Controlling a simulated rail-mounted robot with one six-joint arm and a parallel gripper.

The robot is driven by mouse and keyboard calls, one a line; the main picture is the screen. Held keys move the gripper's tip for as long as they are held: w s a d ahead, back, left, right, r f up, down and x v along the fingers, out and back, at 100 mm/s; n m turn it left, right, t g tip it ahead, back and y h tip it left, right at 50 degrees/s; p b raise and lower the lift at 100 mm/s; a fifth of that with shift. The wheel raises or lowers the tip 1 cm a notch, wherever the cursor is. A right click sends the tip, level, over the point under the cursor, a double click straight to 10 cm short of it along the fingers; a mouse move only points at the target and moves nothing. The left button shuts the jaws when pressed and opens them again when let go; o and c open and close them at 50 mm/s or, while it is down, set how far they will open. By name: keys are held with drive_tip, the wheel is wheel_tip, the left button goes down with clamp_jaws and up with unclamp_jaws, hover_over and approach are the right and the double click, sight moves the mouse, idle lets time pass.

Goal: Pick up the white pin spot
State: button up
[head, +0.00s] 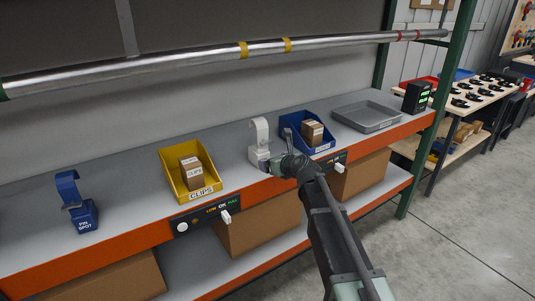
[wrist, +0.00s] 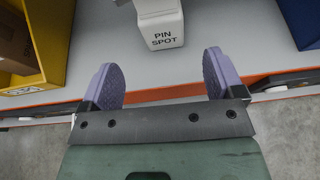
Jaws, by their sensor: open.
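The white pin spot (head: 260,141) stands upright on the grey shelf, between a yellow bin and a blue bin. It has a hooked top and a block base. In the wrist view, the front of its base (wrist: 161,30) reads PIN SPOT, and its top is cut off by the frame edge. My gripper (wrist: 161,80) is open, with its two purple-padded fingers spread apart and nothing between them. The base lies just beyond the fingertips, roughly centred. In the head view my gripper (head: 279,166) is at the shelf's front edge, close to the base, partly hiding its lower right.
A blue pin spot (head: 83,215) stands at the left. The yellow CLIPS bin (head: 173,158) and the blue bin (head: 291,119) flank the white one, each holding a carton. A grey tray (head: 392,124) lies to the right. A metal rail (head: 200,60) runs above the shelf.

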drive_tip(key=b+x, duration=0.2)
drive_tip(key=x, duration=0.3)
drive_tip(key=shift+d+f, duration=0.1)
drive_tip(key=shift+f, duration=0.05)
drive_tip(key=shift+w+a, duration=0.2)
drive_tip(key=b+x, duration=0.2)
drive_tip(key=x, duration=0.3)
drive_tip(key=shift+w+f, duration=0.15)
drive_tip(key=shift+w, duration=0.05)
drive_tip(key=shift+s, duration=0.1)
drive_tip(key=shift+c, duration=0.4)
drive_tip(key=c, duration=1.2)
drive_tip(key=shift+c, duration=0.2)
wheel_tip(320, 180, up, 21)
drive_tip(key=p, duration=2)
hover_over(260, 121)
drive_tip(key=shift+f, duration=0.4)
